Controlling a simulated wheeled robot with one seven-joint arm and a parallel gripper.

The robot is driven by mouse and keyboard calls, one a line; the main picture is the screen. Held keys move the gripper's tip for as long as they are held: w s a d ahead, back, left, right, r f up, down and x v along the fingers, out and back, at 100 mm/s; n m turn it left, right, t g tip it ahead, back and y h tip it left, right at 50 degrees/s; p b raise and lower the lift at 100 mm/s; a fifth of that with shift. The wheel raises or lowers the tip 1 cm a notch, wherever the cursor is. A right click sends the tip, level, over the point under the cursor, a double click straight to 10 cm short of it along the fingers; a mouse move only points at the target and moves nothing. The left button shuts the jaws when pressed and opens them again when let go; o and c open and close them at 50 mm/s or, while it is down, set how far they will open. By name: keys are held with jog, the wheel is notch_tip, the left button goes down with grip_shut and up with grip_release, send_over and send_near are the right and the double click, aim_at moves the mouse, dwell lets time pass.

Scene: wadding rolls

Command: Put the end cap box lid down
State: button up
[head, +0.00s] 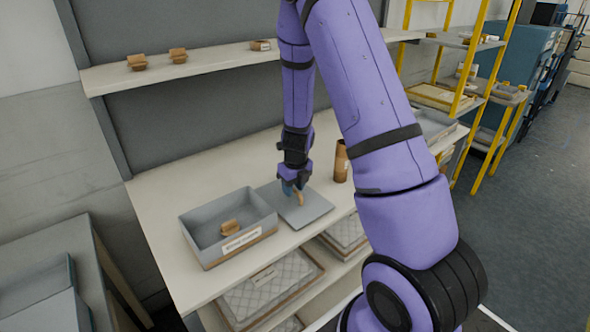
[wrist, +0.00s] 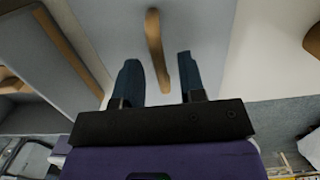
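The end cap box lid (head: 315,207) is a flat grey panel with a tan handle. In the head view it appears to lie flat on the table, right beside the open grey box (head: 202,248). In the wrist view the lid (wrist: 105,35) fills the upper middle, and its curved handle (wrist: 155,45) stands between my fingers. My gripper (head: 294,190) is over the lid at the handle. Its dark blue fingers (wrist: 160,72) are open, with a gap on each side of the handle. The grey box is labelled and holds a tan piece (head: 230,227).
A brown roll (head: 341,161) stands on the table (head: 165,190) behind and right of the lid. Tan pieces (head: 137,62) sit on the shelf (head: 215,58) above. Quilted packs (head: 270,285) lie on the lower shelf. A yellow rack (head: 493,95) stands at the right.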

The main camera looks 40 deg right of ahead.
jog(key=s+a+r+n+t+y, duration=0.1)
jog(key=s+a+r+n, duration=0.2)
jog(key=r+n, duration=0.45)
jog(key=s+a+r+n, duration=0.3)
jog(key=s+r+n, duration=0.1)
jog(key=r, duration=0.6)
jog(key=s+a+r+n+t+y, duration=0.1)
jog(key=s+a+r+n, duration=0.3)
jog(key=r, duration=0.5)
jog(key=s+a+r+n+t+h, duration=0.1)
jog(key=s+r+n, duration=0.3)
jog(key=s+n, duration=0.3)
jog(key=s+a+r+n+h, duration=0.1)
jog(key=s+r+n, duration=0.4)
jog(key=n, duration=0.8)
jog(key=s+a, duration=0.1)
jog(key=s, duration=0.2)
jog(key=shift+s+t, duration=0.15)
jog(key=shift+t, duration=0.25)
